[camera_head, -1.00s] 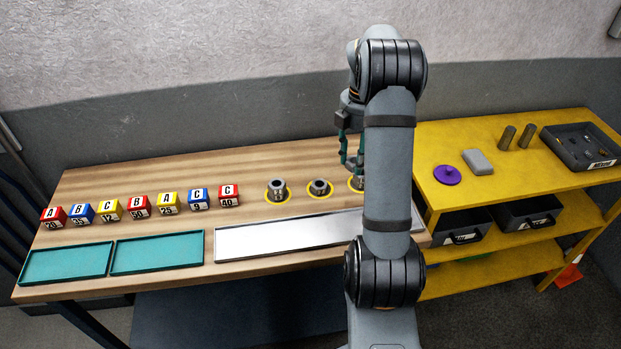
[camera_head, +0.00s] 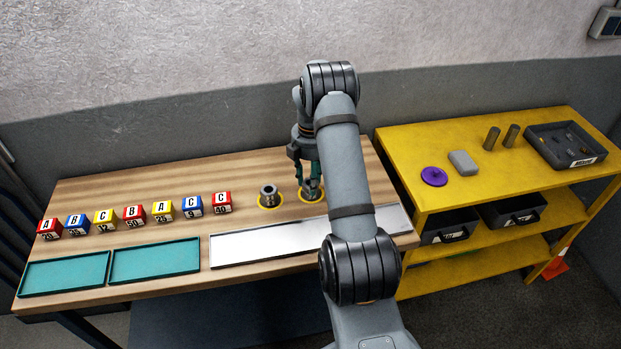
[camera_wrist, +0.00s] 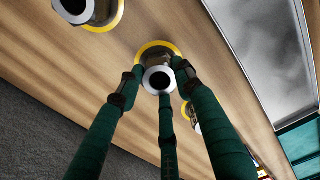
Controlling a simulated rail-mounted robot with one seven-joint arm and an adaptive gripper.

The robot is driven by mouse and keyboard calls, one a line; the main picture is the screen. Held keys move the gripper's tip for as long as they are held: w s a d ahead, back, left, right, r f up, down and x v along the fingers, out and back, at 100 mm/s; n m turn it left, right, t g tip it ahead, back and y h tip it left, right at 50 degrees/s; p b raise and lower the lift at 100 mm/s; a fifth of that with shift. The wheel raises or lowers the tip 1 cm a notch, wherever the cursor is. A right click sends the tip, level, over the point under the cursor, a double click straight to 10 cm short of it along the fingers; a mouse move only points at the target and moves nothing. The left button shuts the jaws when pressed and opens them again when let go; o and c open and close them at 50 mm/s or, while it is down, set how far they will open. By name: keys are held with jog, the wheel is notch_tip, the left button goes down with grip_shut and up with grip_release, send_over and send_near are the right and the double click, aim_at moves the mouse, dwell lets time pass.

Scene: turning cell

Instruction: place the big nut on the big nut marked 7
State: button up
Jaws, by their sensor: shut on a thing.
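My gripper (camera_head: 311,188) is over the middle yellow ring on the wooden table. In the wrist view, its green fingers (camera_wrist: 160,92) are closed around a metal nut (camera_wrist: 158,79) with a dark round hole. A metal piece (camera_wrist: 152,56) in a yellow ring shows just behind the held nut; I cannot tell whether they touch. Another nut (camera_head: 268,191) stands in a yellow ring to the left. The wrist view also shows two ringed nuts, one at the upper left (camera_wrist: 75,7) and one partly behind a finger (camera_wrist: 205,112). No number 7 is readable.
A silver tray (camera_head: 250,246) lies in front of the rings. Two teal trays (camera_head: 155,260) and several lettered blocks (camera_head: 163,211) are at the left. A yellow shelf (camera_head: 480,185) at the right carries a purple disc (camera_head: 434,176) and a dark bin (camera_head: 545,150).

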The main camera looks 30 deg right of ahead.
jog(key=shift+f, duration=0.15)
jog(key=o, duration=1.3)
notch_tip(320, 180, up, 12)
jog(key=b, duration=0.1)
jog(key=shift+r, duration=0.2)
